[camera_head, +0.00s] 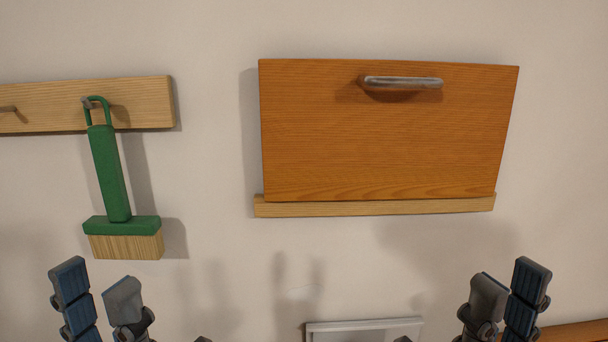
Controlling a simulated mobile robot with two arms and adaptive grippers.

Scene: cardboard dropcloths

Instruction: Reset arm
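My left gripper (97,280) is at the bottom left, below the green brush, with its fingers pointing up and spread apart. My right gripper (510,280) is at the bottom right, below the right end of the orange wooden panel, its fingers also up and apart. Both look open, and nothing shows between their visible fingers. The lower parts of both grippers are cut off by the bottom edge.
A green-handled brush (110,172) hangs by its loop from a peg on a wooden rail (45,96). An orange panel (385,135) with a metal handle (402,83) stands on a ledge (375,208). A grey frame (365,326) shows at bottom centre. Bare wall lies between.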

